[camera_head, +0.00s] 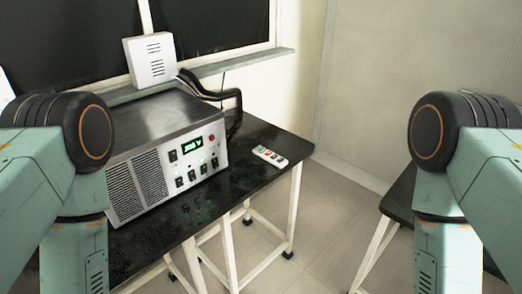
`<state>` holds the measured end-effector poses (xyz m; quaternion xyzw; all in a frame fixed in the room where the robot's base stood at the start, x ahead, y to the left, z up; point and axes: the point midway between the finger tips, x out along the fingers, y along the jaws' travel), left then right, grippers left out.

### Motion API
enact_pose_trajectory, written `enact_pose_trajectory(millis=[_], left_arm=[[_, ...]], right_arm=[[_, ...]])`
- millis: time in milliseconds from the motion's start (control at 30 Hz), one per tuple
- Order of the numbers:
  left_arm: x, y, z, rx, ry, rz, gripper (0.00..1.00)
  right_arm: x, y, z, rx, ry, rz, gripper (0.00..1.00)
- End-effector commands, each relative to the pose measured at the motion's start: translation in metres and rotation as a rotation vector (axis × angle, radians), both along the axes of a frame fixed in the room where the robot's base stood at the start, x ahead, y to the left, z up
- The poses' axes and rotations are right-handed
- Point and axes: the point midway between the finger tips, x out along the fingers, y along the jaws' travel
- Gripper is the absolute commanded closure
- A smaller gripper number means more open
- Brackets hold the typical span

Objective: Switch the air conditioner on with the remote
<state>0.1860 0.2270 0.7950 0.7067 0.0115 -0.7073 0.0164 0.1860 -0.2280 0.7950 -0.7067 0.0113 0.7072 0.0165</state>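A small white remote (270,156) with coloured buttons lies flat on the black table top, near its right corner. It is to the right of a metal power unit. I cannot see an air conditioner that I can name with certainty. My two arms come in at the left and right edges of the head view, with only their upper links showing. Both grippers are out of the picture, and neither arm is near the remote.
A large metal unit (168,150) with a green display, switches and a grille fills much of the black table (215,205). A white vented box (150,61) stands behind it, and black cables (222,96) run beside it. Another dark table (402,200) is at the right, with open floor between.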

Motion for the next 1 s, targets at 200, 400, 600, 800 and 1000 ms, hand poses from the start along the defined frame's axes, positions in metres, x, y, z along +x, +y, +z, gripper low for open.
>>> enact_pose_trajectory(millis=[200, 400, 600, 800, 1000], left_arm=[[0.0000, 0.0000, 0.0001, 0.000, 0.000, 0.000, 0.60], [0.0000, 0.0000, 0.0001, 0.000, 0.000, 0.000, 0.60], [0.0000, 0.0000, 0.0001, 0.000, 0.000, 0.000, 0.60], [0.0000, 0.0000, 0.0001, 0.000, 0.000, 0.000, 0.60], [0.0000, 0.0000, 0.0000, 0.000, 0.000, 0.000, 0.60]], right_arm=[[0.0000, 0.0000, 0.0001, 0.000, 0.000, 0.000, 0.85], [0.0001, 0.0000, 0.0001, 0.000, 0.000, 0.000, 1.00], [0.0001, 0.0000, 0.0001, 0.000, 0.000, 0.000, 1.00], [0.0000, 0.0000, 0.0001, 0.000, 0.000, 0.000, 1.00], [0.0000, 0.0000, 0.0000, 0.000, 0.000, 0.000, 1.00]])
